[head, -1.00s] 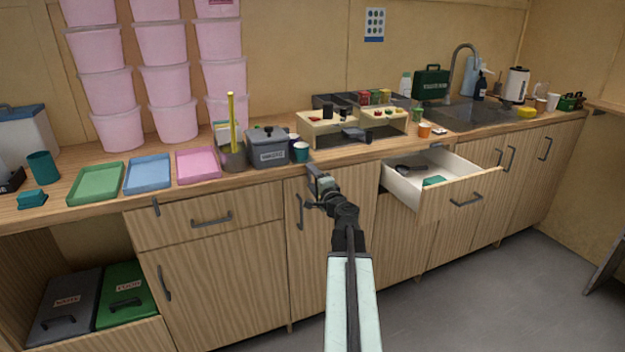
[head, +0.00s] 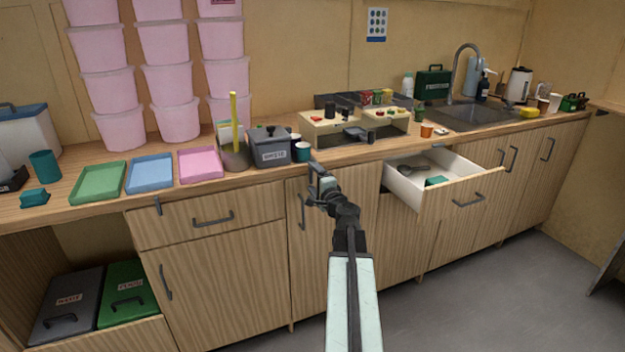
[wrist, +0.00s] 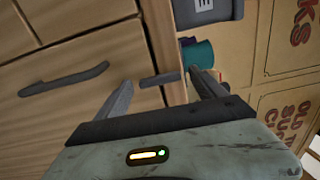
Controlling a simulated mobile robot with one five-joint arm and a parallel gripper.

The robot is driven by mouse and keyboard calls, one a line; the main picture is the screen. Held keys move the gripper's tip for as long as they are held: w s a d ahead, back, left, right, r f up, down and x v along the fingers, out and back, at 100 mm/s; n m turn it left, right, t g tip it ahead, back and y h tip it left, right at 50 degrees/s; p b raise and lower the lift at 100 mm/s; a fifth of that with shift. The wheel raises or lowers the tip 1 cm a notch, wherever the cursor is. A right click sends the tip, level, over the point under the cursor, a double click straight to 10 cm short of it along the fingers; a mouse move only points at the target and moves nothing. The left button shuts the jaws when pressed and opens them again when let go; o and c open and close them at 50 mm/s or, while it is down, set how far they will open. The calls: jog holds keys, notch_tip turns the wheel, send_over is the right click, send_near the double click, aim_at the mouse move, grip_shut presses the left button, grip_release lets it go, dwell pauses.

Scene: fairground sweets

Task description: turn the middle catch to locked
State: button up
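The middle catch (wrist: 160,79) is a short dark bar at the worktop's front edge. In the wrist view it lies between my two open fingers, with space on both sides, and it runs upright in the room, across the fingers' gap. In the head view my gripper (head: 316,180) is just below the worktop edge and covers this catch. My gripper (wrist: 160,92) is open and holds nothing. Another catch (head: 157,206) hangs upright above the left drawer. A further dark catch (head: 437,147) is at the worktop edge above the open drawer.
A door handle (wrist: 63,78) is close to my gripper. The drawer (head: 440,180) to the right stands open. A grey lidded box (head: 272,150) and a teal cup (head: 302,152) stand on the worktop just above. The floor (head: 480,290) in front is clear.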

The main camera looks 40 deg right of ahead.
jog(key=shift+s, duration=0.1)
jog(key=v, duration=0.7)
jog(key=shift+s+a, duration=0.15)
jog(key=shift+s, duration=0.1)
jog(key=shift+w, duration=0.1)
jog(key=w+a+f+n+g+y, duration=0.2)
jog(key=w+a+f+n+y, duration=0.2)
jog(key=a, duration=0.7)
jog(key=w+a+f+n+g+y, duration=0.25)
jog(key=a+f+n, duration=0.2)
jog(key=a, duration=0.55)
jog(key=w+a+f+n+g+y, duration=0.1)
jog(key=w+a+f+n+y, duration=0.35)
jog(key=a, duration=0.65)
jog(key=s+a+f+n+g+h, duration=0.2)
jog(key=s+a+f+n+g, duration=0.35)
jog(key=a, duration=0.45)
jog(key=s+a+f+n+g+h, duration=0.2)
jog(key=s+a+f+n+g, duration=0.3)
jog(key=a, duration=0.4)
notch_tip(320, 180, up, 21)
jog(key=s+p, duration=0.1)
jog(key=p, duration=2.1)
jog(key=shift+s+r+m+g, duration=0.25)
jog(key=shift+s+m+g, duration=0.1)
jog(key=shift+m, duration=0.1)
